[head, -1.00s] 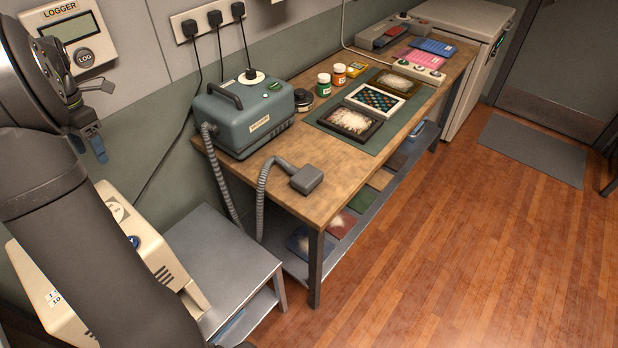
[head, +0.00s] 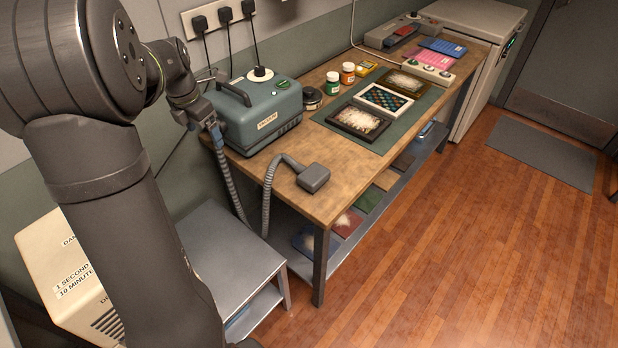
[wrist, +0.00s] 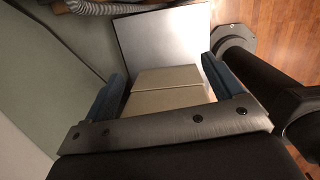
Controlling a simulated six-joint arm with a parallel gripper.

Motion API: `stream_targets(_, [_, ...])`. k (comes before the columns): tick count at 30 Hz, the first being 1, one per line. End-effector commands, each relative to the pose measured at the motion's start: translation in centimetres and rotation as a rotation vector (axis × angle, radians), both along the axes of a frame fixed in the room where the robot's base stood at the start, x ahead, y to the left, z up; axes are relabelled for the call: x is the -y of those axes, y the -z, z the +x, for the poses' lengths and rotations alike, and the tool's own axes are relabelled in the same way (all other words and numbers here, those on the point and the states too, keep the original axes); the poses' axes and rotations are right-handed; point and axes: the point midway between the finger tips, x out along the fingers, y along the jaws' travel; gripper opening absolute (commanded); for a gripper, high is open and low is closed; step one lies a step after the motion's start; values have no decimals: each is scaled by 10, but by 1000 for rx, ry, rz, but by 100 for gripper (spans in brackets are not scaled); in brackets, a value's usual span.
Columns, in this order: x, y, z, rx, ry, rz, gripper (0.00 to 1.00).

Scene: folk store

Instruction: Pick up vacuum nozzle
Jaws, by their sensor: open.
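The vacuum nozzle (head: 314,178) is a dark grey block lying on the near left corner of the wooden table. A ribbed grey hose (head: 270,190) curves up over the table edge into it. The teal vacuum unit (head: 262,118) stands behind it, against the wall. My gripper (head: 217,138) is left of the vacuum unit, well apart from the nozzle. In the wrist view my gripper (wrist: 165,90) is open, its blue fingers apart with nothing held between them. A piece of ribbed hose shows at the top of the wrist view, but the nozzle does not.
The wooden table (head: 350,165) also bears framed pictures on a green mat (head: 405,125), and jars (head: 333,82). A low grey metal stand (head: 225,250) is below my gripper, with a cream box (head: 60,260) beside it.

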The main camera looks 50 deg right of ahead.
Motion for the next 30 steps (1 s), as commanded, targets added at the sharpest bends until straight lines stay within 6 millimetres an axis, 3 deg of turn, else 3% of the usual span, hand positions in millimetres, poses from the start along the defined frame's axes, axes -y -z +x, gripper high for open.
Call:
stream_targets(1, [26,5,-26,0,29,-31,85])
stream_targets(6, [92,20,-105,-3,74,-142,85])
stream_targets(9, [115,26,-144,-10,87,-188,85])
stream_targets(12, [128,30,-170,-17,93,-221,85])
stream_targets(15, [135,32,-184,-21,94,-237,85])
stream_targets(20, [142,46,-188,-23,93,-241,85])
stream_targets(30, [166,106,-188,-23,93,-239,85])
